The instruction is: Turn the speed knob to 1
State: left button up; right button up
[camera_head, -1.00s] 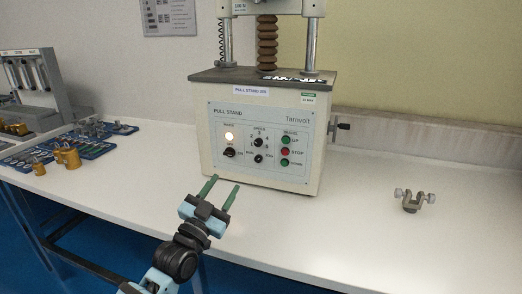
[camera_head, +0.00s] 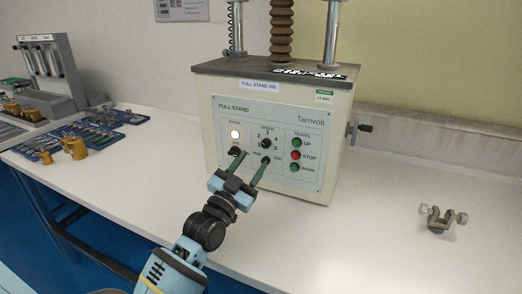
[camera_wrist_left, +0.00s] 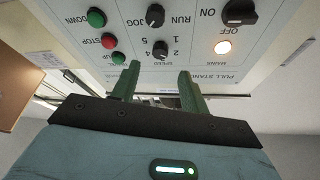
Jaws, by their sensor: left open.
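The pull stand (camera_head: 280,120) stands upright on the bench, its light front panel facing me. The black speed knob (camera_head: 266,143) is at the middle of the panel, ringed by numbers. In the left wrist view the panel is upside down, and the speed knob (camera_wrist_left: 160,47) lies just beyond the fingertips. I cannot tell which number it points to. My left gripper (camera_head: 252,160) is open, its green fingers spread in front of the panel, below the speed knob in the head view. It also shows in the left wrist view (camera_wrist_left: 159,72), with nothing between the fingers. My right gripper is not in view.
Near the speed knob are the jog/run knob (camera_wrist_left: 155,15), the mains switch (camera_wrist_left: 239,12), the lit mains lamp (camera_head: 235,134) and the red stop button (camera_head: 296,155). A metal clamp (camera_head: 440,219) stands at right. Blue trays (camera_head: 95,140) with brass parts lie at left.

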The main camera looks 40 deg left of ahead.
aim_at(265, 144)
pick_arm(q)
jog(key=shift+x, duration=2.8)
grip_shut()
